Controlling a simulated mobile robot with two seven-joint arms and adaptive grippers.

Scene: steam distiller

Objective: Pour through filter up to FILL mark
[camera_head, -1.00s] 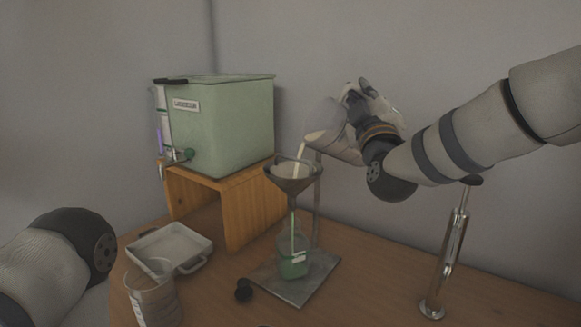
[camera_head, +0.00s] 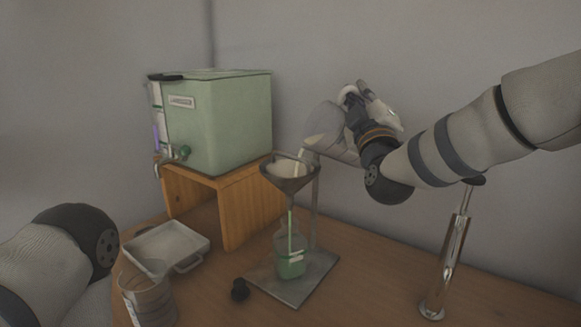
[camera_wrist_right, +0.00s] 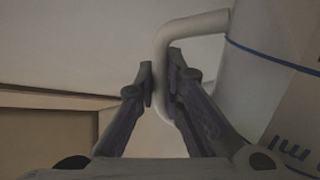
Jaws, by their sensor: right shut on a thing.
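A little pale liquid shows at the lip, and a full falling stream cannot be made out. The funnel sits in a metal stand above a glass bottle (camera_head: 290,258). Green liquid stands in the bottle's lower part, and a pale label is on its front. The FILL mark cannot be read. My left arm shows at the lower left, but its gripper is out of view.
A green labelled tank (camera_head: 222,122) with a tap stands on a wooden stand (camera_head: 236,205) at the left. A white tray (camera_head: 166,247), a metal can (camera_head: 150,302) and a black stopper (camera_head: 239,290) are on the table. A chrome post (camera_head: 447,262) stands right; the table between is clear.

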